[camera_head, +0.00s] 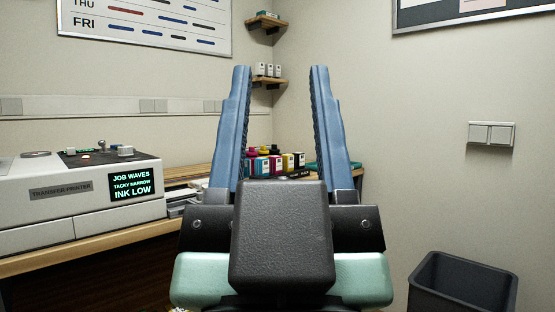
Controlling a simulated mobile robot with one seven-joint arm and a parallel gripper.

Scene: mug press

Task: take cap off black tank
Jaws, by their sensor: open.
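My gripper (278,72) fills the middle of the view, its two blue fingers pointing up and spread wide apart. It is open, with nothing between the fingertips. The white transfer printer (45,202) stands on the bench at left, with a dark panel (96,157) and several small knobs or caps on top. I cannot tell which of these, if any, belongs to the black tank. Its screen (132,186) reads "JOB WAVES TACKY NARROW INK LOW". Beyond the fingers is a row of ink bottles; a dark-labelled one (299,161) is at its right end.
The wooden bench (95,249) runs along the left wall to the corner. A teal item (318,167) lies right of the bottles. Small corner shelves (270,82) hang above. A dark bin (462,285) stands at lower right. The air around my gripper looks clear.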

